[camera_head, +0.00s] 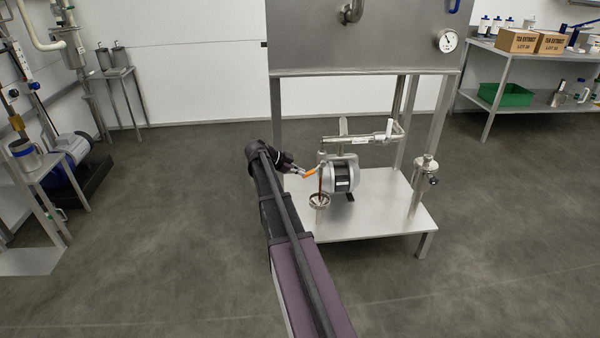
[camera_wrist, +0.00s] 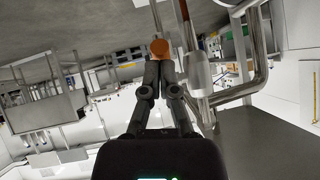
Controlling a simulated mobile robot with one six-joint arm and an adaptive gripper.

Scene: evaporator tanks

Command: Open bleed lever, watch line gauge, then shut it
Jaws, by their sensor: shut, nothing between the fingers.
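The bleed lever has an orange grip (camera_head: 311,173) and sits beside the pump on the steel stand. My gripper (camera_head: 301,173) is at the lever's left end, its fingers shut and empty. In the wrist view the orange lever end (camera_wrist: 160,47) is just beyond my fingertips (camera_wrist: 160,68); I cannot tell if they touch. A thin brown vertical strand (camera_head: 321,180) stands over a small round steel funnel (camera_head: 319,201). A white round dial gauge (camera_head: 447,41) is on the tank front; its reading is too small to tell.
The silver pump (camera_head: 341,178) stands right of the lever, with steel pipework (camera_head: 357,138) above. The tank (camera_head: 365,50) overhangs the stand (camera_head: 385,215), and a capped upright fitting (camera_head: 424,170) is at its right.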

